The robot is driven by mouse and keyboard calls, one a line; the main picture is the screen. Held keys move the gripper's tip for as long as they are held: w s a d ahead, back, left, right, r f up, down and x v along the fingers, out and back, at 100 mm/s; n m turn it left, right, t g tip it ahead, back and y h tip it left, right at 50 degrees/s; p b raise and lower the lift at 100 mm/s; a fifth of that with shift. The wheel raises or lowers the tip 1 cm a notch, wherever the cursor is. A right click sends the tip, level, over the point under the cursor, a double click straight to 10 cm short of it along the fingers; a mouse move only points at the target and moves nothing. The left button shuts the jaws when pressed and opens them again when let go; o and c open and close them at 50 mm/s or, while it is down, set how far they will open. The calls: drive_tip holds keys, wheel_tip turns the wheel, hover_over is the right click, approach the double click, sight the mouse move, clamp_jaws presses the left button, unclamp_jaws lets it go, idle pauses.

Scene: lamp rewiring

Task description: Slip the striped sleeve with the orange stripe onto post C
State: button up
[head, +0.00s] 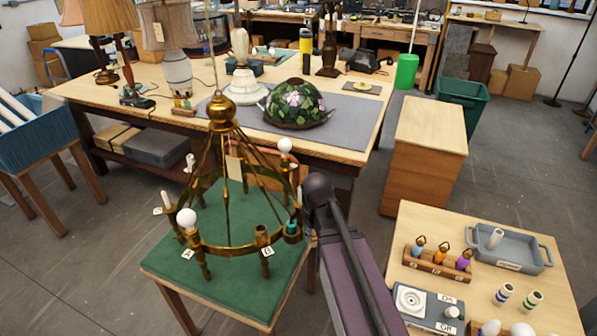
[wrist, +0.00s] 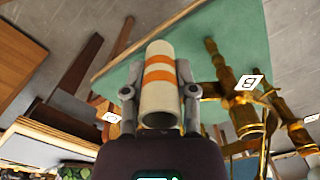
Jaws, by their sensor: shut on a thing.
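In the wrist view, a cream sleeve (wrist: 158,106) with orange stripes is held between the two fingers of my gripper (wrist: 158,92). Its open end faces the camera. The gripper and the sleeve are hidden in the head view, where my arm is in front. The brass chandelier (head: 228,247) stands on a green-topped table (head: 165,263), with several posts around its ring. A bare post (head: 262,234) at the front right has a lettered tag that I cannot read surely. In the wrist view, a tag (wrist: 248,82) that looks like B hangs by brass posts right of the sleeve, apart from it.
The ring carries white bulbs (head: 187,217) and upright rods close to the posts. At the right, a side table (head: 414,232) holds a grey tray (head: 477,257), a wooden rack (head: 437,263), a switch box (head: 428,307) and striped sleeves (head: 504,294). A workbench (head: 340,156) with lamps stands behind.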

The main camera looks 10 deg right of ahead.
wheel_tip(320, 180, up, 9)
drive_tip(key=p, duration=0.9)
hover_over(300, 187)
drive_tip(key=shift+w+r+n, duration=0.1)
drive_tip(key=shift+r+n, duration=0.1)
drive_tip(key=shift+n, duration=0.1)
drive_tip(key=shift+f, duration=0.25)
drive_tip(key=shift+f+b, duration=4.55)
drive_tip(key=shift+b, duration=0.15)
drive_tip(key=shift+f, duration=0.2)
drive_tip(key=o, duration=0.9)
drive_tip(key=shift+c, duration=0.2)
drive_tip(key=shift+r, duration=0.15)
